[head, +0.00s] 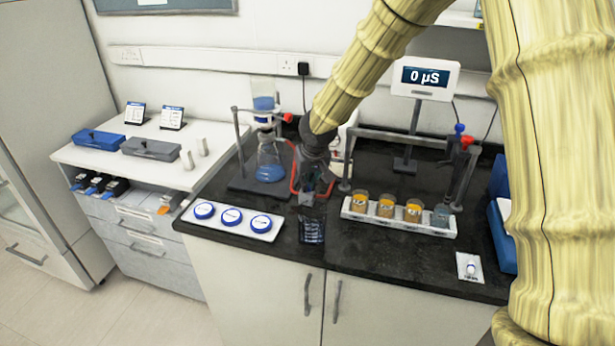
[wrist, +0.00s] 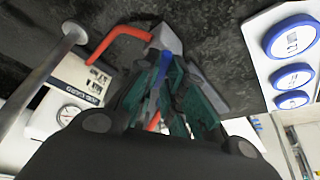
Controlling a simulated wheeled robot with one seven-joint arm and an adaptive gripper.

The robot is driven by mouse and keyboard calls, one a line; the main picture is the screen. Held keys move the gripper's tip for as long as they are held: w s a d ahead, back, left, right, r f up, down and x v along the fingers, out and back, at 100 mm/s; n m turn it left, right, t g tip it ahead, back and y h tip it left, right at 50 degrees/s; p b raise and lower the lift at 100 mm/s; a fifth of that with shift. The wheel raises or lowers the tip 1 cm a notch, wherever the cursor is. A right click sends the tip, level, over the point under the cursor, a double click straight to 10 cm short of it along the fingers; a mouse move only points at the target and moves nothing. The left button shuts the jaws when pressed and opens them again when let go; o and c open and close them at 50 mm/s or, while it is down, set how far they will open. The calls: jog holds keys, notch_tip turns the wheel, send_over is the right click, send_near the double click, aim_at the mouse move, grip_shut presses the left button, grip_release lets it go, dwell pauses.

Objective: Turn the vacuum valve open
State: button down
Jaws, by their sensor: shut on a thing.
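My gripper (head: 312,182) points down over the dark bench, right of the filter flask. In the wrist view the two green-padded fingers (wrist: 164,84) are closed around a narrow blue piece (wrist: 161,68), which looks like the vacuum valve's handle. It sits by a grey block (wrist: 165,38) that a red hose (wrist: 125,36) runs into. The fingers hide most of the handle, so I cannot tell its exact angle. In the head view my gripper and arm cover the valve. A white pump unit with a dial gauge (wrist: 69,114) stands beside it.
The filter flask (head: 270,162) with blue liquid stands close on the left by a metal rod. A white tray with blue-lidded dishes (head: 276,236) lies at the front left. A rack of sample cups (head: 361,215) is close on the right.

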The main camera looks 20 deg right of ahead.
jog(key=n+p, duration=0.1)
jog(key=p, duration=0.1)
jog(key=n+y+p, duration=0.1)
jog(key=n+p, duration=0.1)
jog(key=shift+d+r, duration=0.2)
jog(key=shift+r, duration=0.15)
jog(key=n+p, duration=0.1)
jog(key=p, duration=0.1)
jog(key=n+y+p, duration=0.1)
jog(key=n+p, duration=0.1)
jog(key=shift+d+f+n+g+y+p, duration=0.1)
jog(key=shift+d+n+g+y+p, duration=0.05)
jog(key=shift+n+g+y+p, duration=0.2)
jog(key=shift+w+d+f+n+g+y+p, duration=0.1)
jog(key=shift+n+g+y+p, duration=0.1)
jog(key=shift+n+p, duration=0.45)
jog(key=shift+w+a+f+n+g+y+p, duration=0.15)
jog(key=shift+n+g+p, duration=0.15)
jog(key=shift+n, duration=0.55)
jog(key=shift+s+d+n+g+y+p, duration=0.1)
jog(key=shift+d+n+g+y+p, duration=0.1)
jog(key=shift+n+p, duration=0.45)
jog(key=shift+n, duration=0.3)
jog(key=c, duration=1.5)
grip_release()
jog(key=shift+r, duration=0.1)
jog(key=v, duration=1.1)
jog(key=shift+d+r, duration=0.1)
jog(key=shift+r, duration=0.25)
